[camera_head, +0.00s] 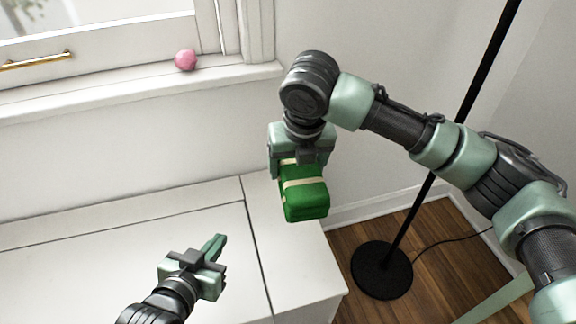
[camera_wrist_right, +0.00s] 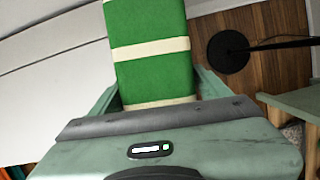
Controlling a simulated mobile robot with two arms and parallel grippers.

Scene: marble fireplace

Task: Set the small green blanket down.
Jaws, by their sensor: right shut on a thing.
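The small green blanket (camera_head: 304,200) is a folded green block with cream bands. My right gripper (camera_head: 302,165) is shut on it from above, and it hangs at the right end of the white cabinet top. I cannot tell whether its underside touches the top. In the right wrist view the blanket (camera_wrist_right: 152,72) lies between the two fingers. My left gripper (camera_head: 217,252) is over the cabinet top, left of and nearer than the blanket, with nothing seen in it. I cannot tell how far apart its fingers are.
The white cabinet top (camera_head: 110,250) is bare around the blanket and ends at the right above a wooden floor (camera_head: 345,245). A black floor lamp (camera_head: 382,270) stands right of it, its pole behind my right arm. A pink ball (camera_head: 186,60) sits on the window sill.

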